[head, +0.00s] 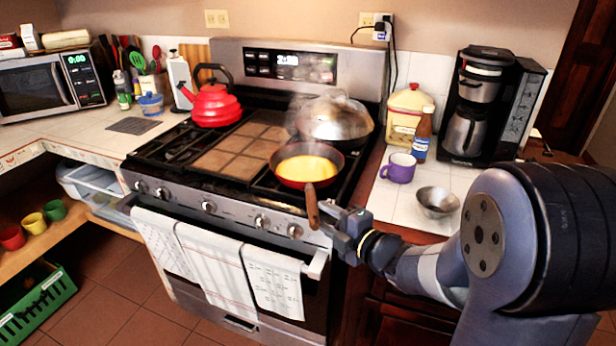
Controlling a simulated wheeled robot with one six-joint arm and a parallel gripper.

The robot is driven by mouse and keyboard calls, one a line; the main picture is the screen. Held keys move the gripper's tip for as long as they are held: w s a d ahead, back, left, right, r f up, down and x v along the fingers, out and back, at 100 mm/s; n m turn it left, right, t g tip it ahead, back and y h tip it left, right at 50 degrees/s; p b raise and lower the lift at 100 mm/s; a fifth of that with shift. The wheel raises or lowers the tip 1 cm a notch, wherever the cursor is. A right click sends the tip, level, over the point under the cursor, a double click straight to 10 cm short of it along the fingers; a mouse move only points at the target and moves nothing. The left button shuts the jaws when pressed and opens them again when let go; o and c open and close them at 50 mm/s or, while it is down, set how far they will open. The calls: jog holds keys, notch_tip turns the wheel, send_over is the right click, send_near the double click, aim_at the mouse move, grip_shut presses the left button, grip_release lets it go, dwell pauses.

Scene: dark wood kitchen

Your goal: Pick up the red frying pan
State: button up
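The red frying pan (288,180) sits on the front right burner of the stove, with yellow food in it and steam above it. Its brown wooden handle (312,206) points toward me, past the stove's front edge. My gripper (330,221) is just right of the handle's end, at about the same height in the picture. Its fingers are small and seen from the side, so I cannot tell whether they touch the handle or how far apart they are.
A lidded metal pan (335,118) stands right behind the frying pan. A red kettle (213,104) is at the back left of the stove. A purple mug (398,168) and metal bowl (437,201) stand on the right counter. Towels (212,262) hang on the oven handle below.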

aim_at(315, 208)
jog(key=x, duration=0.4)
jog(key=shift+w+a+p, duration=0.15)
jog(key=shift+w+p, duration=0.05)
jog(key=shift+p, duration=0.1)
grip_shut()
dwell(0.3)
jog(key=shift+r, duration=0.15)
